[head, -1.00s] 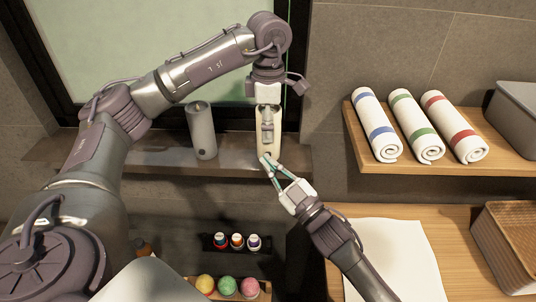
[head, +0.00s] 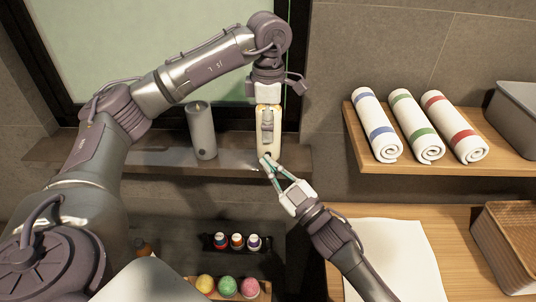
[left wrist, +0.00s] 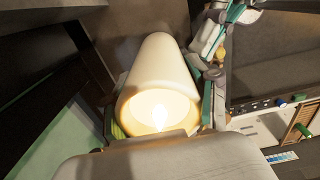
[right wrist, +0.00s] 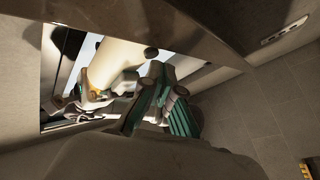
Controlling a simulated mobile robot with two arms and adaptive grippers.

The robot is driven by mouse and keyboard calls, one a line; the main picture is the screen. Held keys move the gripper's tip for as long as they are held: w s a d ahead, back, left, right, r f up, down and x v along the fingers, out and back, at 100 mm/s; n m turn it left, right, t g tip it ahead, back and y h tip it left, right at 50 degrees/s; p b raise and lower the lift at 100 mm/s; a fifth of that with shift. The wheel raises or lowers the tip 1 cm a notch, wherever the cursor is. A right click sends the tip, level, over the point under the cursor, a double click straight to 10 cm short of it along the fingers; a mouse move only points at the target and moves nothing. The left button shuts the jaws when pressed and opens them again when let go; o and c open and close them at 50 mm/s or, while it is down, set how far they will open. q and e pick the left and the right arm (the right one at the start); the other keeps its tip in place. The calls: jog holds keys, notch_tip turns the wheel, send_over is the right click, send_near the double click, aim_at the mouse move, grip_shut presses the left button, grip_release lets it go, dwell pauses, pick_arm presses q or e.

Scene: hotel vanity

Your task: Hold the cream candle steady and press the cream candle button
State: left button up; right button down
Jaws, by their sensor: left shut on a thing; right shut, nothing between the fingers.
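The cream candle (head: 277,142) is upright above the dark ledge, below my left gripper (head: 267,128), which is shut around it from above. In the left wrist view the candle (left wrist: 158,65) sits between the fingers, and its hollow top glows warm with a bright flame shape. A dark round button (right wrist: 151,53) shows on the lower side of the candle in the right wrist view. My right gripper (head: 266,162) is shut and empty, with its fingertips at the candle's lower front, close to the button. I cannot tell whether they touch it.
A grey candle (head: 201,130) stands on the dark ledge (head: 170,160) to the left. Rolled towels (head: 418,127) lie on a wooden shelf at the right. Small bottles (head: 237,241) and coloured balls (head: 227,286) are below. A white cloth (head: 395,255) lies on the counter.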

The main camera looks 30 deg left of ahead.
pick_arm(q)
jog(key=shift+f, duration=0.2)
pick_arm(e)
jog(key=shift+s+d, duration=0.15)
jog(key=shift+s, duration=0.1)
jog(key=s+d, duration=0.1)
jog(key=s, duration=0.2)
jog(key=s+d, duration=0.1)
jog(key=shift+s+d, duration=0.15)
jog(key=shift+d, duration=0.15)
pick_arm(q)
jog(key=o, duration=1.4)
jog(key=shift+w+r, duration=0.1)
notch_tip(320, 180, up, 12)
